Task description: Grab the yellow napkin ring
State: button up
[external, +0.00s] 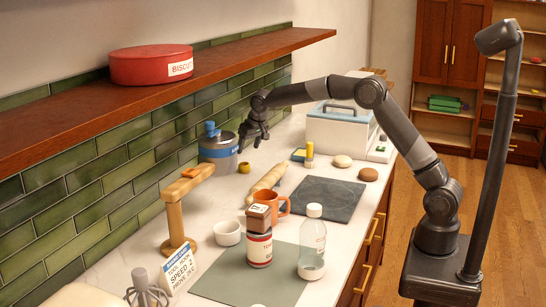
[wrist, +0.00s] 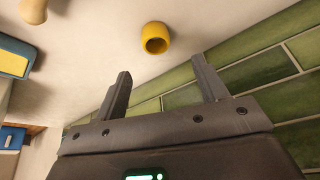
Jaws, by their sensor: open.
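The yellow napkin ring (external: 244,168) lies on the white counter in the external view, just right of the blue-lidded grey canister and below my gripper. In the wrist view the yellow napkin ring (wrist: 156,38) shows its dark opening and sits beyond the fingertips, between their lines. My gripper (external: 254,140) is above the counter near the canister, with nothing in it. In the wrist view my gripper (wrist: 160,82) has its two fingers wide apart, and the ring is clear of both.
The canister (external: 218,150) stands close left of my gripper, near the green tile wall (external: 130,150). A rolling pin (external: 268,180), a dark slate board (external: 322,200) and a yellow-topped cylinder (external: 309,155) are nearby. A wooden shelf (external: 60,118) with a red biscuit tin (external: 150,68) overhangs the counter.

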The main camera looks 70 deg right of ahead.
aim_at(244, 164)
jog(key=x, duration=0.4)
jog(key=shift+w+f, duration=0.1)
jog(key=shift+f, duration=0.3)
jog(key=x, duration=0.5)
jog(key=shift+d+f, duration=0.3)
jog(key=shift+d, duration=0.1)
jog(key=shift+c, duration=0.3)
jog(key=c, duration=1)
jog(key=shift+r, duration=0.15)
